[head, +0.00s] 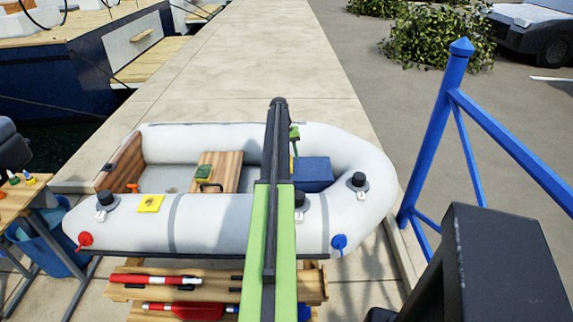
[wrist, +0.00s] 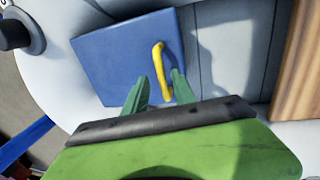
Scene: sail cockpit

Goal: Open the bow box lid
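The bow box is a blue box (head: 314,174) inside the bow end of a grey inflatable dinghy, partly hidden behind my arm in the head view. Its flat blue lid (wrist: 108,62) looks shut in the wrist view. A yellow bar handle (wrist: 158,62) stands on the lid toward its right side. My gripper (wrist: 158,82) is open, its two green fingers apart near the lower end of the handle. The handle's lower end shows between the fingers; I cannot tell whether they touch it. In the head view my gripper (head: 295,140) is mostly hidden by my arm.
The dinghy (head: 215,225) rests across the dock, above a wooden rack (head: 225,285) holding red and white items. A wooden seat (head: 222,172) lies left of the box. A blue railing (head: 440,130) stands to the right. The dock beyond is clear.

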